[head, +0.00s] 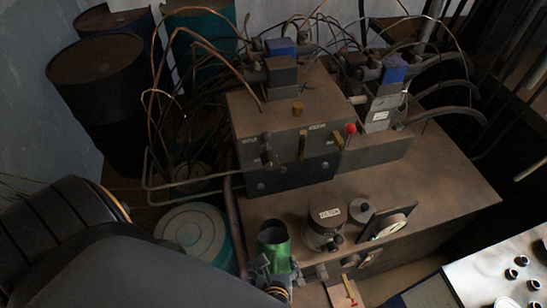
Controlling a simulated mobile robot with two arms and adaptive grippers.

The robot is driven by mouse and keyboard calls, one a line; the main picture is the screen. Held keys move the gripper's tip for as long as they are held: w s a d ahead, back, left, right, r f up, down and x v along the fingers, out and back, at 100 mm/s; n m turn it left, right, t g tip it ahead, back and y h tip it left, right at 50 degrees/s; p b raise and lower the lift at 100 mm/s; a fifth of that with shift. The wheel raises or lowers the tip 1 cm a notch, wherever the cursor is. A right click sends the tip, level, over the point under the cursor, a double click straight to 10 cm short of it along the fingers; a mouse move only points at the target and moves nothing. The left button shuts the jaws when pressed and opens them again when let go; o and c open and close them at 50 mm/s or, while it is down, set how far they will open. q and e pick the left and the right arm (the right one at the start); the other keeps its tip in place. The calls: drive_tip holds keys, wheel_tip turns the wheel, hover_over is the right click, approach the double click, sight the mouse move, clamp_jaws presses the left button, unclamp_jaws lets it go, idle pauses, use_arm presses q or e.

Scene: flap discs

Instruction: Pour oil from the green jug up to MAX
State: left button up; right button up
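The green jug (274,258) is at the lower middle of the head view, at the near left edge of the brown tank (450,178). Its dark open mouth faces up toward me; I cannot see any oil in it. My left arm comes in from the lower left, and my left gripper (268,277) is right at the lower part of the jug. The fingertips are small and dark, so I cannot tell whether they are closed on it. A narrow yellow gauge strip with a red mark (349,290) is on the tank's front; no MAX lettering is readable. My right gripper is not in view.
A labelled round filler or cap (323,232), a small knob (361,210) and a dial gauge (390,226) stand on the tank. A valve block with a red-knobbed lever (350,129) is behind. Drums (100,105) and a pale-lidded container (192,232) are left. A light table holds small rings.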

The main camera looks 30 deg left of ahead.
use_arm(q)
drive_tip(key=shift+w+a+r+g+h, duration=0.15)
drive_tip(key=shift+w+r+g+h, duration=0.15)
drive_tip(key=shift+r+g+h, duration=0.25)
drive_tip(key=shift+w+a+r+g+h, duration=0.15)
drive_tip(key=shift+r+g+h, duration=0.1)
drive_tip(key=shift+r+g, duration=0.15)
drive_tip(key=shift+w+a+r+g+h+p, duration=0.1)
drive_tip(key=shift+w+r+g+h+p, duration=0.25)
drive_tip(key=shift+g, duration=0.2)
idle(0.3)
